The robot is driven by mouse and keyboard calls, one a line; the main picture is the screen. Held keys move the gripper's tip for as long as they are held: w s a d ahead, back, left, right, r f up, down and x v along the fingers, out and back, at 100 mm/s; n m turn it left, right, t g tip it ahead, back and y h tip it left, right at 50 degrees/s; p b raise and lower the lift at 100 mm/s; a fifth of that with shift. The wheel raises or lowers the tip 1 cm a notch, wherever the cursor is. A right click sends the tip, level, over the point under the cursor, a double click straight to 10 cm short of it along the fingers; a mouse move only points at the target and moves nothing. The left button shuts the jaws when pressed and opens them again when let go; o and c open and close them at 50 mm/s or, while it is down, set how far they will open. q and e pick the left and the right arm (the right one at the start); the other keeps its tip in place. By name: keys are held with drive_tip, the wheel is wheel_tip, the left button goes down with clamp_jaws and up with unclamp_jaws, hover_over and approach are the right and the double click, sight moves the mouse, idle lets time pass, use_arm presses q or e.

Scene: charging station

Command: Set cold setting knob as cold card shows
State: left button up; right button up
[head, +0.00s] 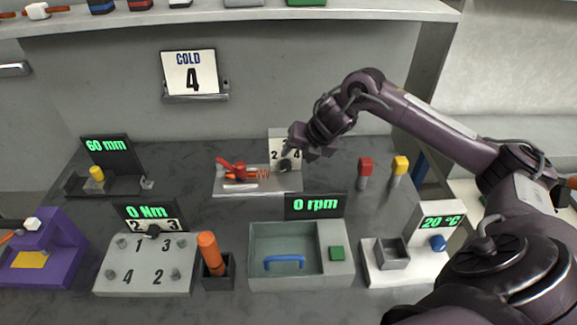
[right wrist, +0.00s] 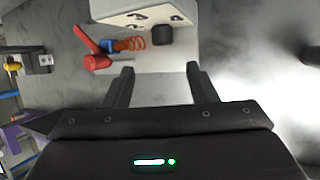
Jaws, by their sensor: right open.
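The cold card (head: 192,73) on the back wall reads "COLD 4". A small upright dial panel (head: 276,136) with numbers stands at the back of a light plate; 2 and 4 are readable. A dark knob (head: 285,166) sits low in front of this panel, and it also shows in the right wrist view (right wrist: 162,35). Which way the knob points is too small to tell. My right gripper (head: 292,152) is at the panel and partly hides it. In the right wrist view its fingers (right wrist: 160,75) are open and empty, apart from the knob. My left gripper is out of view.
A red clamp (head: 238,171) with an orange spring (right wrist: 130,44) lies left of the knob. Red (head: 366,168) and yellow (head: 399,168) blocks on posts stand to the right. The 0 rpm display (head: 316,205) and a bin are in front. A shelf (head: 330,18) overhangs behind.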

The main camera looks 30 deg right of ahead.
sight(288, 166)
drive_tip(key=x, duration=0.9)
drive_tip(key=shift+w+d+f, duration=0.1)
drive_tip(key=shift+d+f, duration=0.05)
drive_tip(key=shift+d, duration=0.15)
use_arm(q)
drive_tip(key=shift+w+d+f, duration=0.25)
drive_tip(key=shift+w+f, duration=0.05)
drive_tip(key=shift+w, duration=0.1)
